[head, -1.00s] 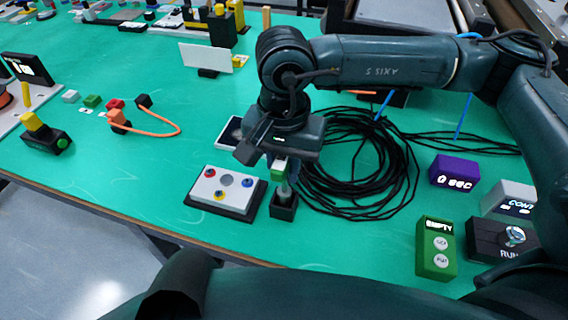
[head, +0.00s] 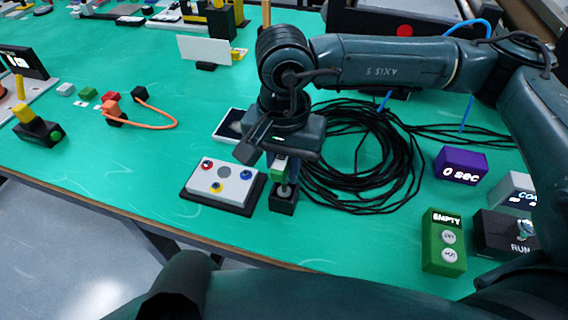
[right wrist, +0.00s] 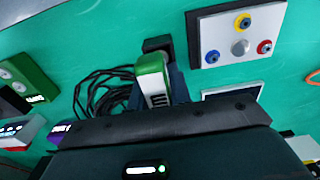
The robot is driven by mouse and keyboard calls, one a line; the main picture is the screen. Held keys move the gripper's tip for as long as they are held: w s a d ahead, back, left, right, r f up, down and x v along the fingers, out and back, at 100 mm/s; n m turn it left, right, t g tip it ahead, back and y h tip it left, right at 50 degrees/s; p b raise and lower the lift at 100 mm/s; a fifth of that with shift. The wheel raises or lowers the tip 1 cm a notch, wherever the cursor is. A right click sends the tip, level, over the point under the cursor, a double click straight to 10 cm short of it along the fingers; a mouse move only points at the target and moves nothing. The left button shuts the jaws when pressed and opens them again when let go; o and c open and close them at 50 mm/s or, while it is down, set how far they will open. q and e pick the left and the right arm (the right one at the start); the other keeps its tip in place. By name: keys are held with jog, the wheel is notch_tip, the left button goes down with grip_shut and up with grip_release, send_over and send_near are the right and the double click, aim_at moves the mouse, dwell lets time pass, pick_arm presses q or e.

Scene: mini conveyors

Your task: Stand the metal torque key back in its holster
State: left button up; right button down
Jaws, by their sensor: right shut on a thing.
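The torque key (head: 280,168) has a green and white head and a grey metal shaft. My right gripper (head: 277,160) is shut on its head from above and holds it about upright. The shaft's lower end meets the top of the small black holster (head: 282,203); how deep it sits I cannot tell. In the right wrist view the key's green and white head (right wrist: 152,78) shows in front of the jaws, with the black holster (right wrist: 158,45) just beyond it. My left gripper is not in view.
A white panel with coloured knobs (head: 222,186) stands close left of the holster. A coil of black cable (head: 365,165) lies close right. A green button box (head: 443,240) and a purple timer (head: 460,165) stand further right. The green bench is clear in front.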

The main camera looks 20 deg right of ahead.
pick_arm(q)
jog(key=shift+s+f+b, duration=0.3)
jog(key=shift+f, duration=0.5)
pick_arm(e)
jog(key=shift+f, duration=0.35)
jog(key=c, duration=1.2)
grip_release()
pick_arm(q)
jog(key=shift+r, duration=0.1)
pick_arm(e)
jog(key=shift+r, duration=0.35)
notch_tip(320, 180, up, 12)
jog(key=shift+r, duration=0.25)
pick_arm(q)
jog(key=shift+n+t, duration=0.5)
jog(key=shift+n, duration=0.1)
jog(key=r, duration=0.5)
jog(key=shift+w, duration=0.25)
